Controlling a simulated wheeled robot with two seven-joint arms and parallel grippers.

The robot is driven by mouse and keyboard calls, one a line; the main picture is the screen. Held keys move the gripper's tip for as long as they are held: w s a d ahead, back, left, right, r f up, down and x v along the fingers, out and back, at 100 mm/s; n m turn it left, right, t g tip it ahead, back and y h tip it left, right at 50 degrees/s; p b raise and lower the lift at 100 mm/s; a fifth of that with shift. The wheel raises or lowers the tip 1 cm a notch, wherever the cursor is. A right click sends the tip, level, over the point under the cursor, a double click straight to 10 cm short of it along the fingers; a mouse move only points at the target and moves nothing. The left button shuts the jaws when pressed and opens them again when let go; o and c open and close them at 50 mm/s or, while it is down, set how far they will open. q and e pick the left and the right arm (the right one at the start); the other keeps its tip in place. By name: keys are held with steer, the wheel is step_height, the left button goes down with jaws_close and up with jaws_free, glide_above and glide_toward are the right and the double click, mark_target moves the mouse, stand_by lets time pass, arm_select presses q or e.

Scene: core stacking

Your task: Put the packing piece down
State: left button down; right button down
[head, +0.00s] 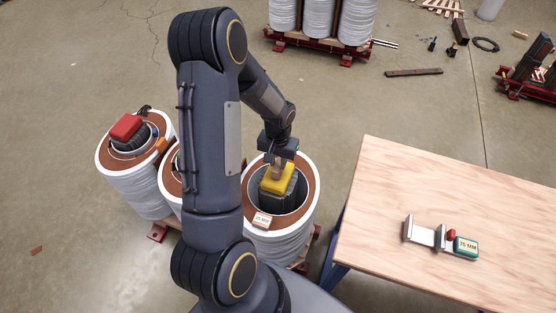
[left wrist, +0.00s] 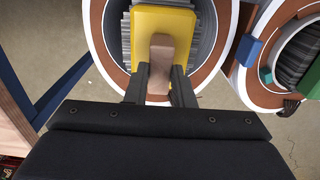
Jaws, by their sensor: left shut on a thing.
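My left gripper (head: 278,160) is above the right-hand white coil (head: 282,225), with its fingers shut on a tan wooden packing piece (head: 278,172). In the left wrist view the fingers (left wrist: 160,85) close on the lower part of that piece (left wrist: 161,55). The piece lies over a yellow block (left wrist: 178,22), which sits on the dark layered core (head: 275,200) inside the coil. I cannot tell whether the piece touches the yellow block. My right gripper is not in view.
A small card marked 25 MM (head: 262,220) lies on the coil's brown rim. A coil with a red block (head: 126,127) stands at left; a middle coil (head: 172,172) is mostly behind my arm. The wooden table (head: 385,190) at right holds a gauge (head: 425,234) and a 75 MM box (head: 466,246).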

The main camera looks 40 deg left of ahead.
arm_select(q)
steer(key=shift+f, duration=0.15)
steer(key=c, duration=1.2)
jaws_free()
steer(key=shift+c, duration=0.2)
step_height(320, 180, up, 11)
step_height(320, 180, up, 7)
steer(key=t+h, duration=0.1)
steer(key=t, duration=0.1)
glide_above(278, 164)
steer(key=s+d, duration=0.4)
steer(key=s+d+r+m+t+h, duration=0.2)
steer(key=s+d+r, duration=0.4)
steer(key=s+d, duration=0.4)
steer(key=s+t, duration=0.1)
steer(key=s, duration=0.3)
steer(key=shift+d+t+h, duration=0.2)
steer(key=shift+t+h, duration=0.1)
steer(key=shift+h, duration=0.1)
